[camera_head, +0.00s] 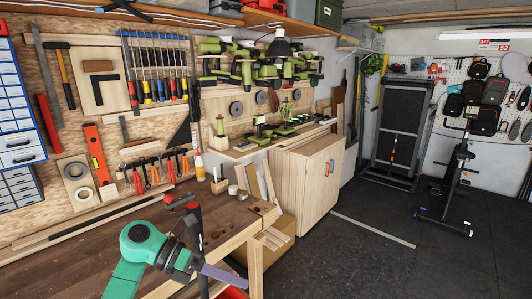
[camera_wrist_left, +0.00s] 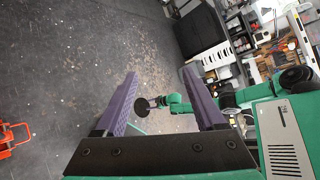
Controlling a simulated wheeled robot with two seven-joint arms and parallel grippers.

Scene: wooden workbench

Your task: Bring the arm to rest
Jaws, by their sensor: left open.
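My green left arm (camera_head: 140,245) comes in low at the left of the head view, in front of the wooden workbench. My left gripper (camera_head: 226,278) is near the bench's front edge. One purple finger shows clearly there, pointing right and slightly down. In the left wrist view both purple fingers of my left gripper (camera_wrist_left: 160,76) stand wide apart with nothing between them. The dark floor lies behind them.
The workbench (camera_head: 105,232) runs along the tool wall, with small items at its back right. A wooden cabinet (camera_head: 312,180) stands beyond it. Open dark floor (camera_head: 350,258) lies to the right, with an exercise bike (camera_head: 455,180) further back. An orange-red object (camera_wrist_left: 14,138) stands on the floor.

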